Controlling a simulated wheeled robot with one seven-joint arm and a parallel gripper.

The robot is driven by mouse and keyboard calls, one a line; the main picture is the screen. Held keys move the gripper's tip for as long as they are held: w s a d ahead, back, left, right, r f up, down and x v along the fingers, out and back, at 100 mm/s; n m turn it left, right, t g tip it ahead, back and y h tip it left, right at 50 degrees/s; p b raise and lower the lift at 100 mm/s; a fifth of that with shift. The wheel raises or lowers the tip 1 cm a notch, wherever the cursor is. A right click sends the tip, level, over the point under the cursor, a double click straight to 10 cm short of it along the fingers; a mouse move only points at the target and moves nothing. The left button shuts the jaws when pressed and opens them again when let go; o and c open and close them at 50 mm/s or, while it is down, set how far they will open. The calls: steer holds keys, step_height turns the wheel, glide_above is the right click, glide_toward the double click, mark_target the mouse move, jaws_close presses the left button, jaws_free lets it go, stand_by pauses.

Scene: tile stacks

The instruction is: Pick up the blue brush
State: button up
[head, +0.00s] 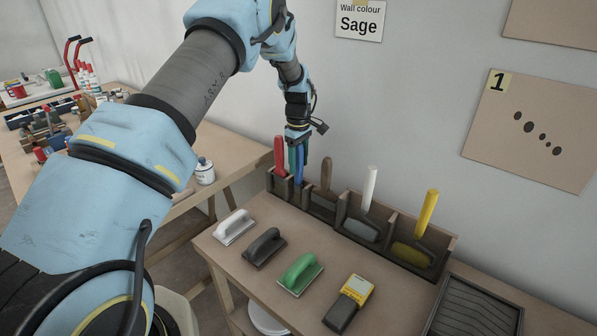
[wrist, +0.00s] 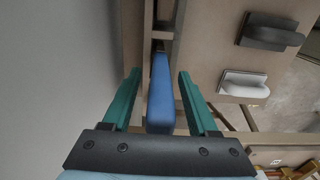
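The blue brush (head: 299,168) stands upright in a left compartment of the wooden rack, with only its blue handle showing; its lower part is hidden by the rack. In the wrist view the blue handle (wrist: 161,95) lies between the two teal fingers of my gripper (wrist: 158,74), with a visible gap on each side. My gripper (head: 298,160) points down over the handle in the head view and is open. The fingers partly cover the handle there.
The wooden rack (head: 447,243) also holds red, brown, white and yellow-handled tools. The red handle (head: 279,156) is close on the left. White, black and green trowels (head: 300,273) and a yellow-black block (head: 350,303) lie in front. The wall is close behind.

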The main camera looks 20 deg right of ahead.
jaws_close()
steer(key=shift+r, duration=0.15)
stand_by(0.5)
